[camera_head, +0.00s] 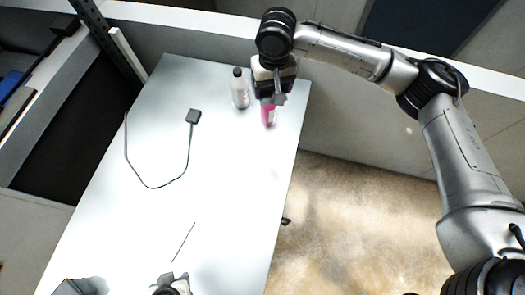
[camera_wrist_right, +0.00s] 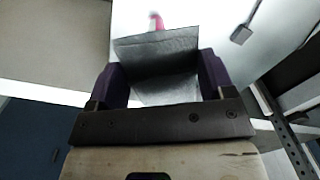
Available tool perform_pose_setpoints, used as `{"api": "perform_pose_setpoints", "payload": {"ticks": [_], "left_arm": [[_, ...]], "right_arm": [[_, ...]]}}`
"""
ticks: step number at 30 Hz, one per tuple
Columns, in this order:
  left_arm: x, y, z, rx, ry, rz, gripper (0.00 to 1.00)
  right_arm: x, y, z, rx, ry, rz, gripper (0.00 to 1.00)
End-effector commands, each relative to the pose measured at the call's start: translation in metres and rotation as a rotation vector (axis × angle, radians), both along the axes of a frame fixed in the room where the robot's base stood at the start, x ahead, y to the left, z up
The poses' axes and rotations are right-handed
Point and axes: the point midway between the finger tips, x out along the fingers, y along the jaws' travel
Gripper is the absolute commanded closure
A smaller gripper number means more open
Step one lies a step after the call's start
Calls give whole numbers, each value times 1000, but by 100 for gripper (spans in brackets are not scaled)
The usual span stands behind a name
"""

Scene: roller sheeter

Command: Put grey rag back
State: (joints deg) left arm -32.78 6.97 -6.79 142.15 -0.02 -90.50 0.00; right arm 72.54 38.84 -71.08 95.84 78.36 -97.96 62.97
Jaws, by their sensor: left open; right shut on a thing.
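The grey rag (camera_wrist_right: 158,50) is held between the purple fingers of my right gripper (camera_wrist_right: 163,78) in the right wrist view. In the head view my right gripper (camera_head: 270,88) is over the far right end of the white table (camera_head: 215,170), and a small grey piece of the rag (camera_head: 279,99) shows below it. A pink bottle (camera_head: 268,115) stands just under or in front of it, partly hidden; I cannot tell whether the rag touches it. My left gripper (camera_head: 171,280) is at the near edge of the table, partly cut off, open and apart from the rag.
A white bottle with a dark cap (camera_head: 240,92) stands left of my right gripper. A small dark box (camera_head: 193,116) with a looping cable lies on the table. A thin dark stick (camera_head: 184,242) lies nearer. The table's middle is mostly clear.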

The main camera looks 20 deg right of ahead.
Motion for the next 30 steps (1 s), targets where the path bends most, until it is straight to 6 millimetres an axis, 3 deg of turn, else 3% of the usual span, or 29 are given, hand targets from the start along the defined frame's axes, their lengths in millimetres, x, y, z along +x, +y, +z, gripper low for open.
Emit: {"api": "perform_pose_setpoints", "payload": {"ticks": [1, 3, 9, 12, 18, 23, 30], "left_arm": [[-1, -1, -11, -2, 2, 0, 57], [-2, -1, -18, -2, 5, 0, 57], [-5, -3, -35, -9, 15, 3, 57], [-5, -4, -41, -11, 15, 3, 57], [-5, -3, -48, -9, 14, 3, 57], [-4, -2, -50, -4, 12, -1, 57], [-4, 0, -53, 3, 11, -3, 57]], "right_arm": [[-8, -2, -33, 8, 12, -38, 50], [-15, -6, -63, 11, 12, -99, 50], [-39, -22, -136, 8, 11, -271, 50], [-51, -31, -163, 0, 9, -348, 50], [-68, -45, -197, -16, 4, -455, 50], [-73, -47, -211, -24, 2, -494, 50], [-57, -10, -236, -23, 2, -502, 50]]}}
